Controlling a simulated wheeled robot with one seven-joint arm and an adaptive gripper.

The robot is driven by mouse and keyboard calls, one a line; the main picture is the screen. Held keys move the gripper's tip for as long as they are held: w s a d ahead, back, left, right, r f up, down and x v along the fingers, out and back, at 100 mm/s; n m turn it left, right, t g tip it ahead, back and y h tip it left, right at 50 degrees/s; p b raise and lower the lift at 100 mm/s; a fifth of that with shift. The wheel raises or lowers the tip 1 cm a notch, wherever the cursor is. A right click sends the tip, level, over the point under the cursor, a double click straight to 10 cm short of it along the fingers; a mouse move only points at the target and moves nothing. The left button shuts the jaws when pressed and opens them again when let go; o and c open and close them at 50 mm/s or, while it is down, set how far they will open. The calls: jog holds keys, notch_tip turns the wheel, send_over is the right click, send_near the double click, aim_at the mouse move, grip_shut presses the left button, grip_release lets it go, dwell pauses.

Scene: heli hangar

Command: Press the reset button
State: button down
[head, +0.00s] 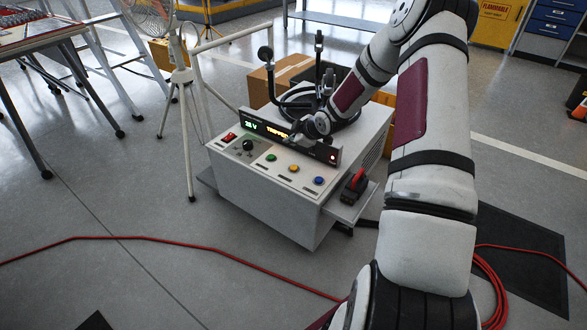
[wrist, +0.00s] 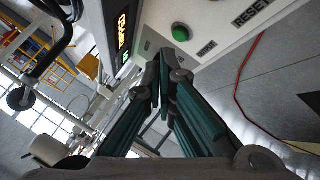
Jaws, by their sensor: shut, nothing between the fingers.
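The white power cart (head: 290,215) has a sloped panel with a green button (head: 271,158), a yellow button (head: 294,168) and a blue button (head: 318,180) in a row. In the wrist view the green button (wrist: 181,32) has a small label below it. A larger RESET label (wrist: 250,13) is printed farther along the panel; the button above that label is out of that view. My gripper (wrist: 160,60) is shut and empty, near the panel. In the head view it is by the display, its fingertips partly hidden.
The display (head: 262,126) reads 28 V and an amber word, partly covered. A red switch (head: 230,137) and black knob (head: 248,146) are left of the buttons. A black device with red handle (head: 355,185) sits on the side shelf. A red cable (head: 150,238) crosses the floor.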

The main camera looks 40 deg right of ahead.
aim_at(292, 168)
jog(key=shift+f+b, duration=3.2)
jog(key=shift+f, duration=1.1)
jog(key=shift+f, duration=0.15)
jog(key=shift+f+b, duration=0.25)
jog(key=shift+b, duration=0.05)
jog(key=shift+f+b, duration=0.3)
jog(key=shift+f, duration=0.15)
jog(key=shift+r, duration=0.15)
jog(key=shift+r+p, duration=0.65)
jog(key=shift+r, duration=0.05)
jog(key=shift+r+p, duration=1.95)
jog(key=shift+r, duration=0.55)
jog(key=shift+r, duration=0.1)
